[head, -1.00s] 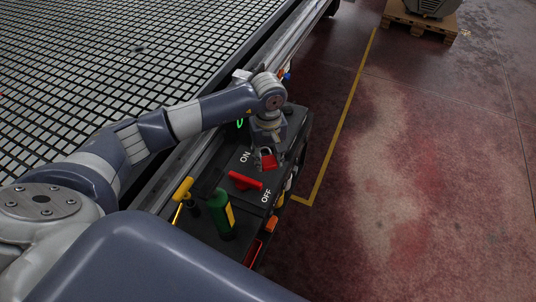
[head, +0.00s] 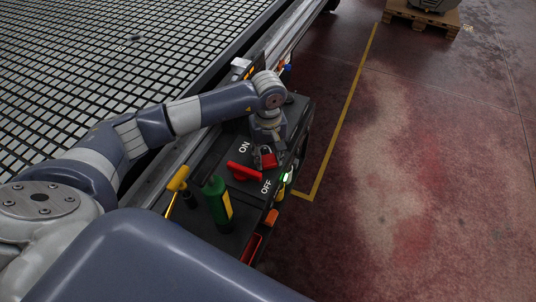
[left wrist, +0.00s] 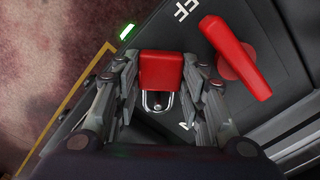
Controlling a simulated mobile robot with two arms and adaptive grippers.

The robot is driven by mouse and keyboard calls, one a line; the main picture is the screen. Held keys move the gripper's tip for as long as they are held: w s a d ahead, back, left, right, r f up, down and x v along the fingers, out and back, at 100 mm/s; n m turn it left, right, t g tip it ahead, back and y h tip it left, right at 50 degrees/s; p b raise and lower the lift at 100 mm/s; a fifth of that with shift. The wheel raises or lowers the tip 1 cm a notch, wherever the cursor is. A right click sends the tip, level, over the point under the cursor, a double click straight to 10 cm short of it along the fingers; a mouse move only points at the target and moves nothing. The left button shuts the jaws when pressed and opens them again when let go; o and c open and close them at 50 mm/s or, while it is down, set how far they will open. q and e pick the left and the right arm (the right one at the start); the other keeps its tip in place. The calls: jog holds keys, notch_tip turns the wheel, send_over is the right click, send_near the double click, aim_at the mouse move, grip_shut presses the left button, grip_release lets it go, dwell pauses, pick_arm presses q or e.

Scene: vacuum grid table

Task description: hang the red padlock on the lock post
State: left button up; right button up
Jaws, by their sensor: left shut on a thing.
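The red padlock (head: 268,160) is held in my left gripper (head: 266,157), low over the dark panel beside the red switch handle (head: 244,172). In the left wrist view the padlock (left wrist: 161,70) sits between the two fingers of the left gripper (left wrist: 159,68), which are shut on its body. Its metal shackle (left wrist: 158,103) points toward the bottom of that picture. The red handle (left wrist: 236,55) is to the right there, apart from the padlock. I cannot make out the lock post in either view. My right gripper is not in view.
The panel (head: 240,195) carries ON and OFF lettering. A green bottle-like object (head: 218,203) and a yellow-handled tool (head: 178,180) stand at its near end. The grid table (head: 90,70) lies left; open floor (head: 400,180) lies right. A green light (left wrist: 127,31) glows at the panel edge.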

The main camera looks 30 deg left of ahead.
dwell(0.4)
pick_arm(q)
jog(key=o, duration=1.3)
notch_tip(320, 180, up, 12)
jog(key=shift+r, duration=0.1)
